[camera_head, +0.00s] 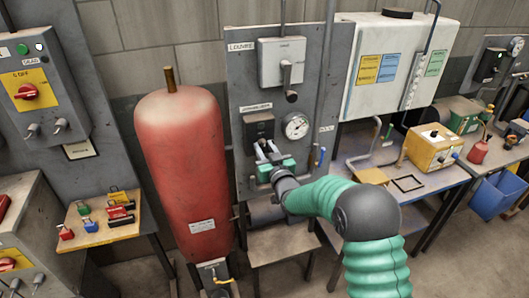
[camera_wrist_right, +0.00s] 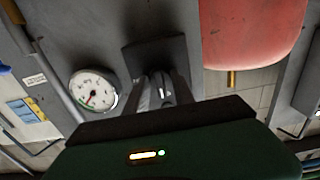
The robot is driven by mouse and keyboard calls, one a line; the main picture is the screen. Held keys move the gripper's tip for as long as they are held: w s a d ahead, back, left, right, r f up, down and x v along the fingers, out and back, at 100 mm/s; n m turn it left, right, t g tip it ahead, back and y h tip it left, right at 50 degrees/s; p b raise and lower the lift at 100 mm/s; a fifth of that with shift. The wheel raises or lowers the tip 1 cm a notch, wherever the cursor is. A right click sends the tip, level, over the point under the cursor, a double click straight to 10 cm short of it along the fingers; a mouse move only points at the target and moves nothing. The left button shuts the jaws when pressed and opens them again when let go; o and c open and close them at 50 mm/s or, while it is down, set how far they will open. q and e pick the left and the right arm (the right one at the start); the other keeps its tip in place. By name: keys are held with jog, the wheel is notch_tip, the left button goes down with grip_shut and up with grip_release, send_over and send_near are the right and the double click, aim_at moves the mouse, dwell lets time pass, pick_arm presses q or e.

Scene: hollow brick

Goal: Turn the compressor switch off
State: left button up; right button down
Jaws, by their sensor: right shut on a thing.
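The compressor switch is a dark box (camera_head: 259,127) on the grey panel, under a small label, in the head view. In the wrist view the box (camera_wrist_right: 155,58) is turned over, beyond my fingers. My right gripper (camera_head: 266,146) reaches up to the lower front of this box. In the wrist view my right gripper (camera_wrist_right: 160,82) has its two fingers close together around the small switch handle, which they largely hide. I cannot read the switch position. My left gripper is not in view.
A pressure gauge (camera_head: 296,126) sits close to the right of the switch. A grey lever box (camera_head: 282,62) is above it. A tall red tank (camera_head: 183,150) stands to the left. The grey panel (camera_head: 243,84) carries pipes on its right side.

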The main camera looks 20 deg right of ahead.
jog(key=shift+f, duration=0.35)
jog(key=c, duration=1.4)
grip_release()
jog(key=o, duration=0.3)
jog(key=shift+r, duration=0.15)
jog(key=shift+r, duration=0.1)
jog(key=s+b, duration=0.1)
jog(key=s, duration=0.4)
jog(key=s+b, duration=0.1)
jog(key=s, duration=0.5)
jog(key=s+b, duration=0.1)
jog(key=s, duration=0.4)
jog(key=shift+s+d+b, duration=0.3)
jog(key=shift+s+b, duration=0.05)
jog(key=shift+b, duration=0.05)
